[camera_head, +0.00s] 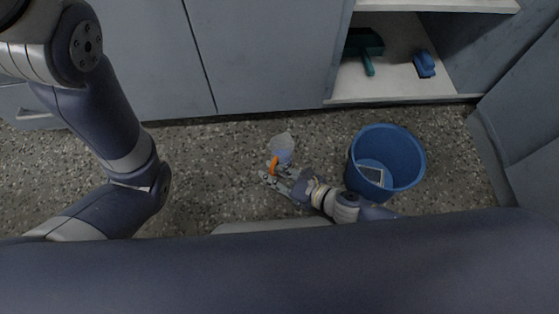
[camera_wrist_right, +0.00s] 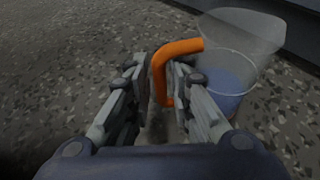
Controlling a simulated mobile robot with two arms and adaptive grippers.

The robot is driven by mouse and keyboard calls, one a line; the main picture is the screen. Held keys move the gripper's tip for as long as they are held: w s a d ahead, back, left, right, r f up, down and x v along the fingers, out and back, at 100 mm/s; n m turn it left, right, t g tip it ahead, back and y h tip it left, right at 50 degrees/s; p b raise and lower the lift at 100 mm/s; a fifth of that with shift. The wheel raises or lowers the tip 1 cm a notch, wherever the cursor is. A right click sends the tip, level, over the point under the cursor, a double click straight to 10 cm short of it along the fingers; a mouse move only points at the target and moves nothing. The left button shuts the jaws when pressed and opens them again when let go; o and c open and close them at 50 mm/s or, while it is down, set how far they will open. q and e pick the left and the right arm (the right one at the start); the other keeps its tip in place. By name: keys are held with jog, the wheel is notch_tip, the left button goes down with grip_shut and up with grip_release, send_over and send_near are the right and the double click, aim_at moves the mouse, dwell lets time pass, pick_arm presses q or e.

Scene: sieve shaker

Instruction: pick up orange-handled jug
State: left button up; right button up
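The jug (camera_head: 282,149) is clear, with bluish contents and an orange handle (camera_head: 274,165). It stands on the speckled floor in front of the cabinets. In the right wrist view the jug (camera_wrist_right: 232,70) is at the upper right, and its orange handle (camera_wrist_right: 170,60) reaches left and down between my fingers. My right gripper (camera_head: 273,174) is low at the handle with its fingers apart. In the right wrist view my right gripper (camera_wrist_right: 157,88) has a finger on each side of the handle, which lies closer to the right finger; contact is unclear. My left gripper is out of view.
A blue bucket (camera_head: 409,146) with a pale flat item inside stands right of the jug, close to my right arm. An open shelf (camera_head: 395,88) behind holds a green dustpan-like item (camera_head: 365,42) and a blue item (camera_head: 425,64). The floor left of the jug is clear.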

jog(key=shift+w+a+f, duration=0.2)
jog(key=shift+w+a, duration=0.05)
grip_shut()
jog(key=shift+r, duration=0.1)
jog(key=shift+r, duration=0.15)
